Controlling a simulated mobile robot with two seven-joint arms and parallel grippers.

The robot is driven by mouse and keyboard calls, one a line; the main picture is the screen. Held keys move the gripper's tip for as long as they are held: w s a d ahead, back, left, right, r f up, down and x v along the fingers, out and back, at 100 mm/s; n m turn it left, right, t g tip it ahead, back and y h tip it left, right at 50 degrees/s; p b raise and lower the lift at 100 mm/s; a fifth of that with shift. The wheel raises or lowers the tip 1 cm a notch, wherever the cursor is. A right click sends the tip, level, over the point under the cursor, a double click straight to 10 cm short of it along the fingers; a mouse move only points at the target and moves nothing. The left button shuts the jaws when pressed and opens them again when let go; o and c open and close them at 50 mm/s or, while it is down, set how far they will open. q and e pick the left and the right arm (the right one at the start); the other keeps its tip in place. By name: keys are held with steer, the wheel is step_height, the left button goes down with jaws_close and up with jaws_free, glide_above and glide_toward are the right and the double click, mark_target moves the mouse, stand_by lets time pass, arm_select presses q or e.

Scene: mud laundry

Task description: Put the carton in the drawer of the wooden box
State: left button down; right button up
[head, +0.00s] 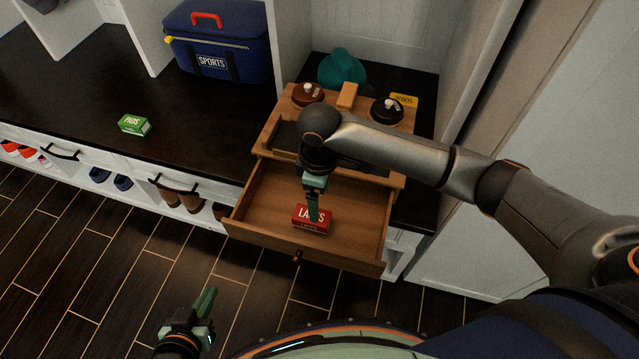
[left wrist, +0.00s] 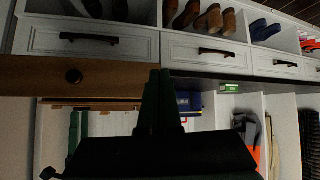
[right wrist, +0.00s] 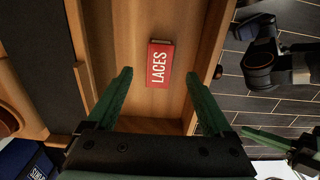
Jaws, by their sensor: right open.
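A red carton marked LACES (head: 311,226) lies on the floor of the pulled-out drawer (head: 352,215) of the wooden box (head: 272,132), near its front. My right gripper (head: 314,212) points down into the drawer over this carton. In the right wrist view the carton (right wrist: 160,64) shows between and ahead of the spread fingers (right wrist: 158,76), apart from both. A green carton marked PADS (head: 134,125) lies on the dark counter to the left; it shows small in the left wrist view (left wrist: 229,87). My left gripper (head: 206,311) is low in front of the bench, its fingers together and empty.
A blue SPORTS bag (head: 215,50) stands at the back of the counter (head: 75,85). Two dark round knob-like things (head: 386,110) and a small wooden block (head: 347,95) sit on the box. A white panel stands right of the box. The counter around the green carton is clear.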

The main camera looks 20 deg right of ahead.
steer(key=shift+r, duration=1.4)
steer(key=shift+c, duration=0.2)
